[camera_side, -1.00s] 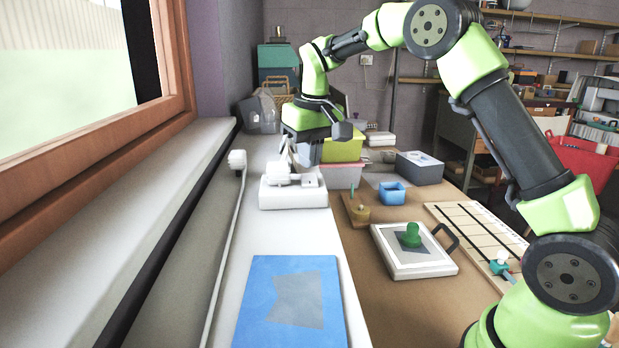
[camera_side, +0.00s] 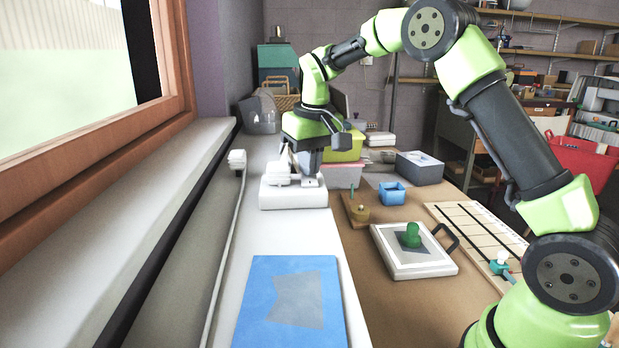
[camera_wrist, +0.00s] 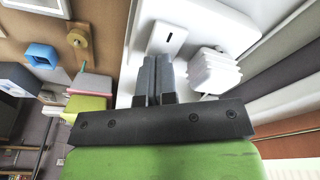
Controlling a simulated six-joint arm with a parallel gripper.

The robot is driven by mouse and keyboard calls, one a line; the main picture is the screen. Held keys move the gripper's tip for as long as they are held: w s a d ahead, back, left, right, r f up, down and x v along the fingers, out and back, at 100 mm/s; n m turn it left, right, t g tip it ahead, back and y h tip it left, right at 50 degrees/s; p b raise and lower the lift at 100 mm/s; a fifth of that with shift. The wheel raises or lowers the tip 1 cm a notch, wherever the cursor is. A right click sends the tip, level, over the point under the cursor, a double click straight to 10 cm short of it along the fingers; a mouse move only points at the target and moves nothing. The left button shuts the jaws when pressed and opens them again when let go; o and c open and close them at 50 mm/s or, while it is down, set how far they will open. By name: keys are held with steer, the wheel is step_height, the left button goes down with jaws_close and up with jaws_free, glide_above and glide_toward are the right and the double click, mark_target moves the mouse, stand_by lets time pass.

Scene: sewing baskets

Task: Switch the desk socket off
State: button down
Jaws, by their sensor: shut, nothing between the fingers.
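The desk socket (camera_side: 293,197) is a white box on the pale bench strip in the side view, with a white plug (camera_side: 281,177) standing in it. In the wrist view the socket (camera_wrist: 225,20) fills the top, with the ribbed plug (camera_wrist: 213,71) at right and the switch (camera_wrist: 167,38), a pale plate with a short dark slot, left of the plug. My gripper (camera_side: 311,174) is low over the right part of the socket. In the wrist view its fingers (camera_wrist: 156,60) are together, empty, with tips just short of the switch. I cannot tell whether they touch it.
A pink and green container stack (camera_side: 342,176) stands close behind, right of the socket. A blue cup (camera_side: 392,195), a grey box (camera_side: 420,168) and a framed board with a green knob (camera_side: 412,240) are further right. A blue mat (camera_side: 260,300) lies in front.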

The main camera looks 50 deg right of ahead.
steer(key=shift+f, duration=0.2)
steer(key=shift+r, duration=0.1)
steer(key=shift+r, duration=3.45)
steer(key=s+a+r+t, duration=0.2)
steer(key=s+a+r, duration=0.25)
steer(key=s, duration=0.25)
steer(key=s+a+f+t+y, duration=0.1)
steer(key=s+a, duration=0.1)
steer(key=s, duration=0.6)
steer(key=s+a+f+m+t+y, duration=0.1)
steer(key=s+a+f+t, duration=0.1)
steer(key=s, duration=0.7)
steer(key=shift+s+a+f, duration=0.2)
steer(key=shift+s+a, duration=0.05)
steer(key=shift+a, duration=0.6)
